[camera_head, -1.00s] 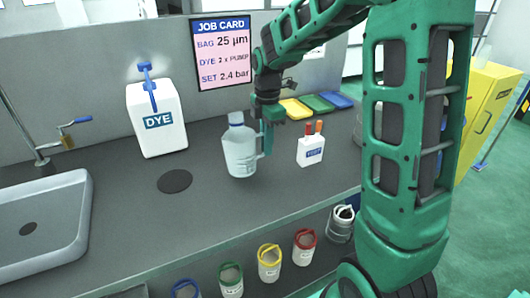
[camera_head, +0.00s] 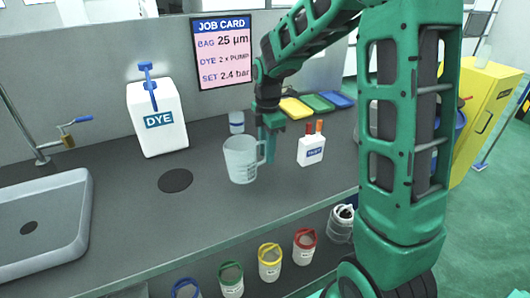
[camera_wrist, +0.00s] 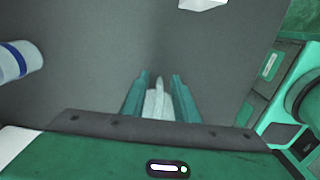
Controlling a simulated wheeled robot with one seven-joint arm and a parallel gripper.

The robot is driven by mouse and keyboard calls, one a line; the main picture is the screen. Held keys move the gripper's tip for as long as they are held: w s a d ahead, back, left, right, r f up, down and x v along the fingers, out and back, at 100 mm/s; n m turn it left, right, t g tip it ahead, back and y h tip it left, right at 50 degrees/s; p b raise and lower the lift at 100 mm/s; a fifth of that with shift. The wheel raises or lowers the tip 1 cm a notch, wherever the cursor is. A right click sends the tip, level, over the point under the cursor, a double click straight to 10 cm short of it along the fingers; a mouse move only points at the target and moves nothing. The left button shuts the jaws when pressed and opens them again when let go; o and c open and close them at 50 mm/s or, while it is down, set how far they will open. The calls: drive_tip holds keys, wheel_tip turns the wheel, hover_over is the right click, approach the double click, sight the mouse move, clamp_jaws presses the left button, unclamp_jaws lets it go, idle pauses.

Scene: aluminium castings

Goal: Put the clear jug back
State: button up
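The clear jug (camera_head: 240,162) is upright over the counter, with its handle on the right side. My gripper (camera_head: 268,147) is at that handle, its fingers pointing down. In the wrist view the two fingers (camera_wrist: 160,98) stand on either side of a pale upright strip, which looks like the jug's handle (camera_wrist: 157,104). They look closed on it. I cannot tell whether the jug's base touches the counter. The jug's body is not clear in the wrist view.
A dark round disc (camera_head: 175,181) lies left of the jug, before the DYE container (camera_head: 158,118). A small bottle (camera_head: 236,122) stands behind the jug. A white bottle with coloured tops (camera_head: 311,150) stands to its right. Several coloured trays (camera_head: 318,103) lie behind. A sink (camera_head: 75,215) is at left.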

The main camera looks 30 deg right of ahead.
wheel_tip(320, 180, up, 12)
drive_tip(key=shift+f, duration=0.1)
drive_tip(key=s+d+f+m, duration=0.2)
drive_tip(key=s+d+m, duration=0.1)
drive_tip(key=s+m, duration=0.5)
drive_tip(key=s+d+f+m, duration=0.2)
drive_tip(key=s+m, duration=0.6)
drive_tip(key=s, duration=0.5)
drive_tip(key=s+d+f+m, duration=0.2)
drive_tip(key=s+d+m, duration=0.2)
drive_tip(key=s+m, duration=0.4)
drive_tip(key=shift+s+f, duration=0.25)
drive_tip(key=shift+s, duration=0.95)
drive_tip(key=shift+w, duration=0.1)
